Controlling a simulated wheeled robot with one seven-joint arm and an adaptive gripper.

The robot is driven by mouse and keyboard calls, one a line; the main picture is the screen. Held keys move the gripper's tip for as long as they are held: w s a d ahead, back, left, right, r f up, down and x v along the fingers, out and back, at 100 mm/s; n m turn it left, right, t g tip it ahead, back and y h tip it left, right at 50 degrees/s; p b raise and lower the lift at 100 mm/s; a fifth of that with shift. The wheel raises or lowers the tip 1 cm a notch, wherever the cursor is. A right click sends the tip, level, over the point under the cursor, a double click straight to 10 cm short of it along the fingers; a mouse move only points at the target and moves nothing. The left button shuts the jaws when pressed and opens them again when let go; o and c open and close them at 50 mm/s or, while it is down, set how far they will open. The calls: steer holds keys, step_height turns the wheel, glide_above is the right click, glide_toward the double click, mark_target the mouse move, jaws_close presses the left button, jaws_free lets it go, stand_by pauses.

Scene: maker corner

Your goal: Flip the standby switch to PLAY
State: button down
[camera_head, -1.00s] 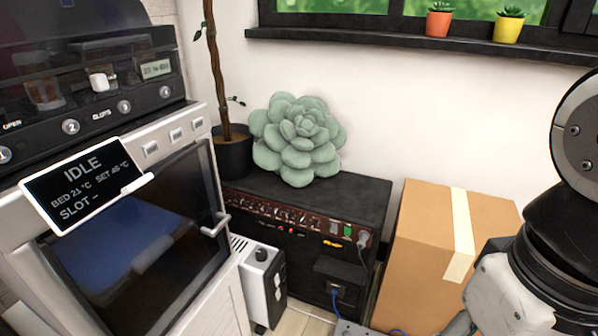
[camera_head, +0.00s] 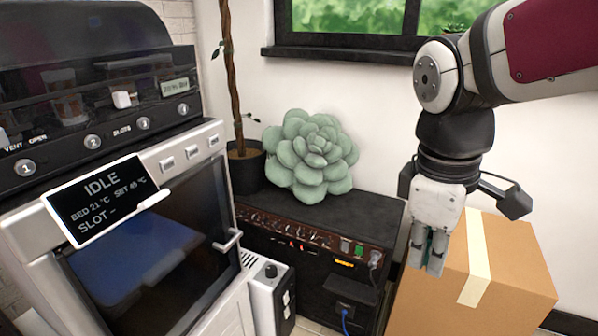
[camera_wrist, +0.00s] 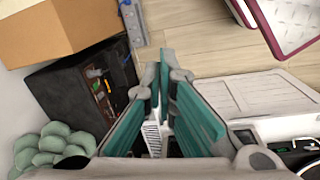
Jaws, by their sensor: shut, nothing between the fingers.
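The black amplifier (camera_head: 292,270) stands on the floor with a green plush succulent (camera_head: 310,158) on top. Its brown control panel (camera_head: 285,234) has several knobs, small red lights and a green rocker switch (camera_head: 345,245) near the right end. The labels are too small to read, so I cannot tell which switch is standby or how it is set. My gripper (camera_head: 429,268) is shut and empty, pointing down right of the panel, before the cardboard box. In the wrist view my gripper (camera_wrist: 163,85) shows teal finger pads, with the amplifier (camera_wrist: 62,98) to their left.
The cardboard box (camera_head: 525,285) stands right of the amplifier. A white heater-like unit (camera_head: 263,295) stands at its front left. The large machine (camera_head: 205,215) with an IDLE screen (camera_head: 100,198) fills the left. A plug and cables hang at the amplifier's right end. A power strip (camera_wrist: 136,22) lies on the floor.

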mark_target(345, 247)
steer(key=w+a+f+n, duration=0.1)
steer(key=w+f+n, duration=0.35)
steer(key=w, duration=0.45)
steer(key=w+a+f+n, duration=0.1)
steer(key=w+f+n, duration=0.4)
steer(key=w, duration=0.4)
steer(key=w+a+f+n, duration=0.3)
steer(key=w+f+n, duration=0.8)
steer(key=f, duration=0.2)
steer(key=shift+w+t+y+p, duration=0.3)
steer(key=shift+w+t+y, duration=0.1)
steer(key=shift+a, duration=0.1)
steer(key=w+d+f+b, duration=0.1)
steer(key=w+f+b, duration=0.1)
steer(key=f, duration=0.3)
steer(key=w+d+f+b, duration=0.1)
steer(key=w+f+b, duration=0.1)
steer(key=f, duration=0.3)
steer(key=shift+w+d+f+b, duration=0.2)
steer(key=shift+d+b, duration=0.1)
steer(key=shift+b, duration=0.55)
